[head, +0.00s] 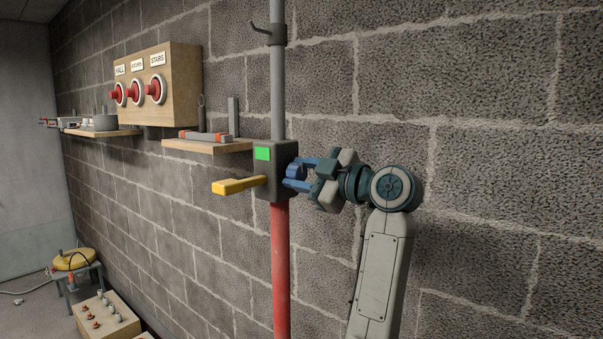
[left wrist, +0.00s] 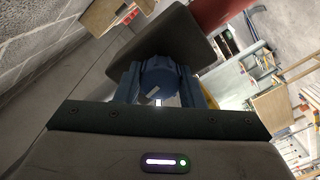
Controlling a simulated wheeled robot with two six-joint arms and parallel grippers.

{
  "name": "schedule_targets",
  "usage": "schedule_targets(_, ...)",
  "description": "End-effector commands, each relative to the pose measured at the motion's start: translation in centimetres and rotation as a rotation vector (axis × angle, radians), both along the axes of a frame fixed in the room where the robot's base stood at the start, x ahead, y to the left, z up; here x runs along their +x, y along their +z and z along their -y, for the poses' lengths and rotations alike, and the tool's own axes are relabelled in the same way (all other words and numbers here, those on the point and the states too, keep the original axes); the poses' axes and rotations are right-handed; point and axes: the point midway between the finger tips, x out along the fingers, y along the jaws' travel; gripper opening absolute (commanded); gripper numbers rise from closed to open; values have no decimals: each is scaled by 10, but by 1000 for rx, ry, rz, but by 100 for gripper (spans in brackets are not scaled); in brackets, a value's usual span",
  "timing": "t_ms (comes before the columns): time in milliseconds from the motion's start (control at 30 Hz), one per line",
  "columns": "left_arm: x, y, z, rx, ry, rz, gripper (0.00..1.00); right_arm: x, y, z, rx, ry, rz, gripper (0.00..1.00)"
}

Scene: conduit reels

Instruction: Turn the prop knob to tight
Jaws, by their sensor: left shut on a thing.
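The prop is an upright pole by the block wall, with a red lower tube (head: 281,270) and a grey upper tube (head: 278,95). Between them is a dark housing (head: 276,153) with a green patch (head: 262,153) and a yellow lever (head: 238,185) pointing left. The blue prop knob (left wrist: 158,78) sticks out of the housing's right side. My left gripper (head: 297,173) is shut on the knob, with one finger on each side of it. The fingers hide much of the knob in the head view. Which way the knob is set cannot be told. My right gripper is not in view.
A wooden box with red knobs (head: 180,75) and small shelves (head: 215,147) are on the wall to the left. A low control box (head: 105,318) and a stool with a yellow reel (head: 74,260) stand on the floor. The wall right of the prop is bare.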

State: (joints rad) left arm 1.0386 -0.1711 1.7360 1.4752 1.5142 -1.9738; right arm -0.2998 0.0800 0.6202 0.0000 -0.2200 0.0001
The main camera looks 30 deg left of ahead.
Motion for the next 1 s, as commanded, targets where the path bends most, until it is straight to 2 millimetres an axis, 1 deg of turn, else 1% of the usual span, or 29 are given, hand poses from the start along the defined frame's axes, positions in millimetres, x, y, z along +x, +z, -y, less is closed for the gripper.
schedule_targets(167,0,-1,0,-1,0,0,13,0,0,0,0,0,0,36)
schedule_targets(200,0,-1,0,-1,0,0,43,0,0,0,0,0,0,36)
schedule_targets(267,0,-1,0,-1,0,0,55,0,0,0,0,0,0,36)
schedule_targets(300,0,-1,0,-1,0,0,57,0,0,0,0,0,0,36)
schedule_targets(567,0,-1,1,-1,-1,1,57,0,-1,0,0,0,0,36)
schedule_targets(667,0,-2,6,-1,-1,1,57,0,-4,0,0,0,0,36)
schedule_targets(767,-1,-4,18,-3,-4,2,57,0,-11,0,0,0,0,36)
schedule_targets(867,-2,-6,37,-3,-6,1,57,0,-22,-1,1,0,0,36)
schedule_targets(1000,-4,-7,70,-3,-6,1,57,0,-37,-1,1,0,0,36)
